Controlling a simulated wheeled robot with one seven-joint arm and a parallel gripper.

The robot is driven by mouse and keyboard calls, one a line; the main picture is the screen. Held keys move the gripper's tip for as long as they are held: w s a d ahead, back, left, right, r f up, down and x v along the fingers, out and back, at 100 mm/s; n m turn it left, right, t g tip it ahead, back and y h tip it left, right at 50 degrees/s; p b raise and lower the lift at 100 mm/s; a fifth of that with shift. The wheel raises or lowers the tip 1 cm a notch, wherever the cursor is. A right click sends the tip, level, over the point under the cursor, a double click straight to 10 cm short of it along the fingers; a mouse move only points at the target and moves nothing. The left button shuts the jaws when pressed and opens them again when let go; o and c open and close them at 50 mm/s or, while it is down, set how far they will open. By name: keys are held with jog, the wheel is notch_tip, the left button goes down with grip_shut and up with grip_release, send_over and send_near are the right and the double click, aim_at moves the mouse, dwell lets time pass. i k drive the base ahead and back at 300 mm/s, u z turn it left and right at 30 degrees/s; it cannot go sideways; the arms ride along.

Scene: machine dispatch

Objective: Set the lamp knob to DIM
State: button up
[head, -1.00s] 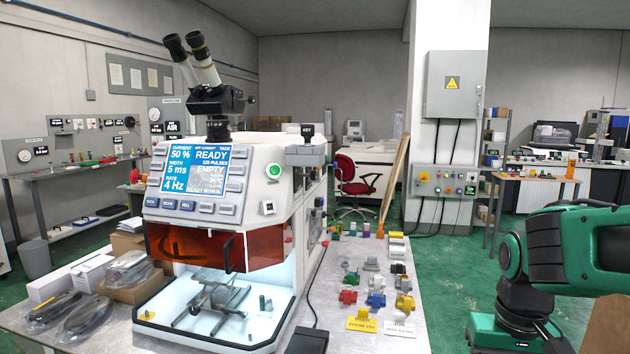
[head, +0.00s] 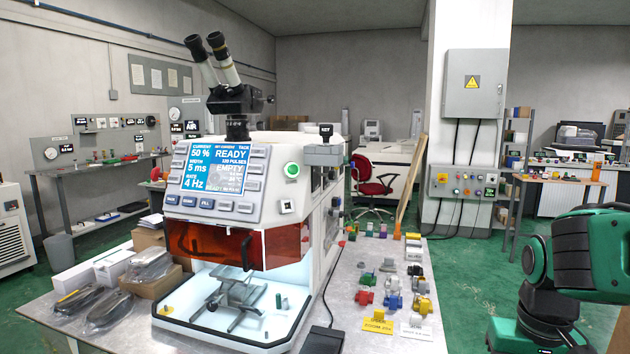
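The white machine (head: 325,225) stands on the table, with a binocular eyepiece on top and a blue screen (head: 214,168) reading READY, 50 %, 5 ms and 4 Hz. A small dark knob on a pale square (head: 287,206) sits on its front right face, below a round green button (head: 292,170). It may be the lamp knob; no label or setting is readable at this size. My green and black arm shows at the right edge, apart from the machine. My gripper is outside the picture.
Several small coloured parts and yellow and white cards (head: 378,325) lie on the table (head: 345,343) right of the machine. Bagged items (head: 104,309) and boxes lie left. A dark pedal-like block (head: 322,340) sits at the front. Green floor is open between table and arm.

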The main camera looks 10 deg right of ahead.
aim_at(331, 175)
jog(key=u, duration=0.05)
jog(key=k, duration=1)
jog(key=z, duration=0.7)
jog(key=i, duration=1.3)
jog(key=z, duration=0.2)
